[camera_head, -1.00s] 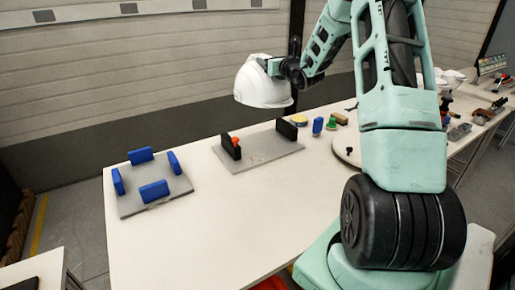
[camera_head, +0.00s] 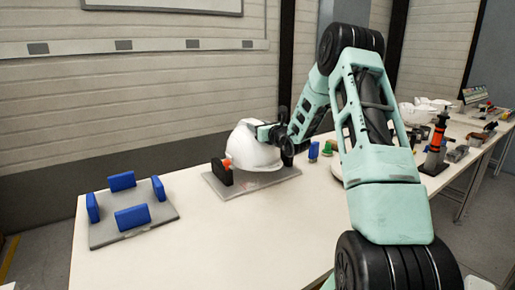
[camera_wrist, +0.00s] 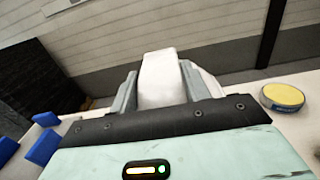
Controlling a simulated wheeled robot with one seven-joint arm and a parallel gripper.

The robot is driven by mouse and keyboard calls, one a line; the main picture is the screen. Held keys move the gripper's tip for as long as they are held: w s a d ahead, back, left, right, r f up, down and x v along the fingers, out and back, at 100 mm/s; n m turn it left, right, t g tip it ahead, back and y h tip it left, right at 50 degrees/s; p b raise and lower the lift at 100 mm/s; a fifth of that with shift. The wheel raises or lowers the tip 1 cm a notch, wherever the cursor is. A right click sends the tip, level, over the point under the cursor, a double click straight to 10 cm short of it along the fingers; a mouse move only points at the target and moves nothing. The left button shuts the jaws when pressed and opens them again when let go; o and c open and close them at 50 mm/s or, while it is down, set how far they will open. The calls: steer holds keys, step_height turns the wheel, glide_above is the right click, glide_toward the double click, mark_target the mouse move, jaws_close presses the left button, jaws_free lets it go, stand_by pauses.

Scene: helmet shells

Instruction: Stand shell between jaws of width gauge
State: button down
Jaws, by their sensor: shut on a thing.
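The white helmet shell (camera_head: 250,150) is at the width gauge, its lower part just over or on the grey gauge plate (camera_head: 262,184). One black jaw (camera_head: 219,175) with a red knob (camera_head: 227,163) stands at the shell's left, close to it. My gripper (camera_head: 270,133) is shut on the shell's upper right edge. In the wrist view the white shell (camera_wrist: 160,70) shows between both fingers. I cannot tell whether the shell touches the plate.
A grey plate with several blue blocks (camera_head: 122,182) stands at the left on the white table (camera_head: 190,235). A small blue block (camera_head: 313,150) and a green piece (camera_head: 327,149) lie right of the gauge. A yellow-topped round tin (camera_wrist: 284,95) shows in the wrist view. The front table is clear.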

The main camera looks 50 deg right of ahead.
steer(key=shift+f, duration=2.55)
steer(key=shift+f, duration=0.2)
steer(key=c, duration=0.7)
jaws_free()
